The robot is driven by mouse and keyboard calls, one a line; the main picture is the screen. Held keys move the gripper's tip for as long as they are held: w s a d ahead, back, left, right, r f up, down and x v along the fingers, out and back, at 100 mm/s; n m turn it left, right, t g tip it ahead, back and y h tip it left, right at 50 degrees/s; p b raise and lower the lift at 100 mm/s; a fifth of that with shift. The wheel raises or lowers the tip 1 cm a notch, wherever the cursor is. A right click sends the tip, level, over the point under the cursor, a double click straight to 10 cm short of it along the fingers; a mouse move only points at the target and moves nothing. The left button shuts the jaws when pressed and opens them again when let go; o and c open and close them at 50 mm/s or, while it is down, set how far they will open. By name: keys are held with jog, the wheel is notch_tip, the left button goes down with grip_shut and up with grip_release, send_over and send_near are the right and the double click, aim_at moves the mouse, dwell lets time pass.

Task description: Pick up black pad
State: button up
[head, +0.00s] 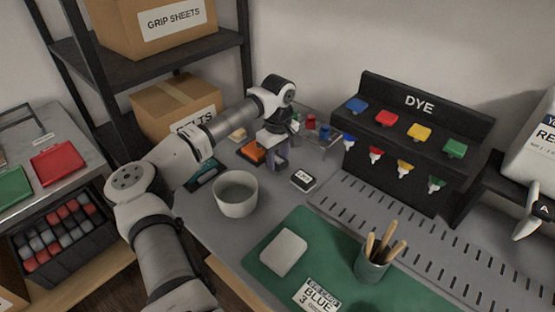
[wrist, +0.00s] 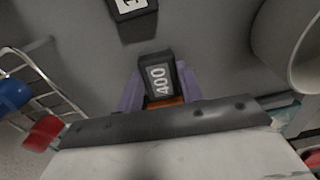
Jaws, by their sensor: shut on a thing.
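My gripper (wrist: 160,88) has purple fingers. In the head view my gripper (head: 277,157) points down over the back of the grey bench, and the held pad is hard to make out there. A second black pad with a white label (head: 303,180) lies on the bench to the right of my gripper. It also shows, partly cut off, at the top of the wrist view (wrist: 133,8).
An orange pad (head: 251,151) lies left of my gripper, and a light bowl (head: 236,194) stands in front. A wire rack (head: 322,134) with coloured items and the black DYE stand (head: 394,165) are to the right. A green mat (head: 330,250) lies nearer.

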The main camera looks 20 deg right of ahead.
aim_at(278, 160)
notch_tip(278, 160, up, 20)
jog(key=b, duration=0.1)
dwell(0.5)
jog(key=shift+o, duration=1.2)
jog(key=shift+f, duration=0.1)
jog(key=shift+c, duration=0.7)
